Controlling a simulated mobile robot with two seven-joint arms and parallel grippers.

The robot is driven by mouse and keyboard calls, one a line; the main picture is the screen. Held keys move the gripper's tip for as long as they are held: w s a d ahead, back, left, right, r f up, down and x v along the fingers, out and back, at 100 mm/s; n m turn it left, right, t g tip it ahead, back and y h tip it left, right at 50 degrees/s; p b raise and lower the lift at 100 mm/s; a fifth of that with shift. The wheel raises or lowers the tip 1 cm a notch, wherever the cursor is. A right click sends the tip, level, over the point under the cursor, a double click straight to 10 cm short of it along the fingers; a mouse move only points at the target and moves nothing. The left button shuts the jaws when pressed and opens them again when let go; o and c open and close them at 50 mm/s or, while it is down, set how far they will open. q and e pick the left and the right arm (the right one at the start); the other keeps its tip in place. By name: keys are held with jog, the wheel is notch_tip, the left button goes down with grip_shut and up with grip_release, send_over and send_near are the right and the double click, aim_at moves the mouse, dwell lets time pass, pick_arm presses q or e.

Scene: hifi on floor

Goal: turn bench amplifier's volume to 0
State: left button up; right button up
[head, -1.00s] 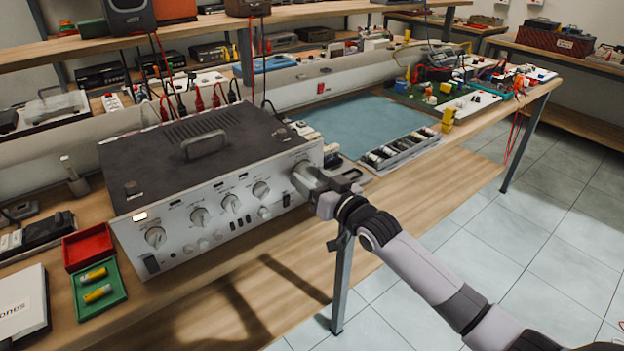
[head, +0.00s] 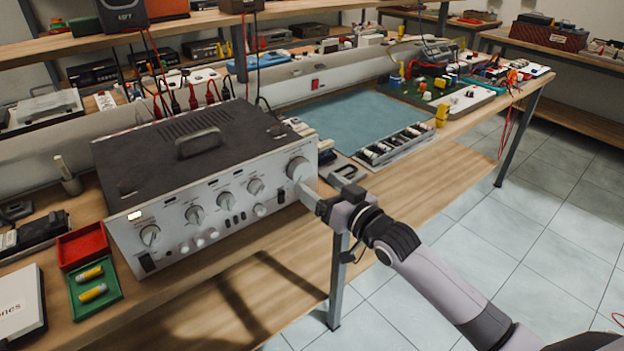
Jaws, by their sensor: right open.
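The bench amplifier (head: 205,165) is a wide silver-fronted unit with a dark top and a carry handle, standing on the wooden bench. Its front has several knobs; the largest knob (head: 298,168) is at the right end and shows clearly. I cannot read its labels or setting. My right gripper (head: 306,190) is open and empty, just in front of and below this large knob. It looks clear of the knob, though a small gap is hard to judge. My left gripper is out of view.
Red and green trays (head: 97,290), the green one holding yellow batteries, lie left of the amplifier. A compartment box of small parts (head: 395,145) and a blue-green mat (head: 360,122) lie to its right. The bench front edge is close below the gripper; the floor in front is open.

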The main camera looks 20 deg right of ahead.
jog(key=shift+v, duration=1.1)
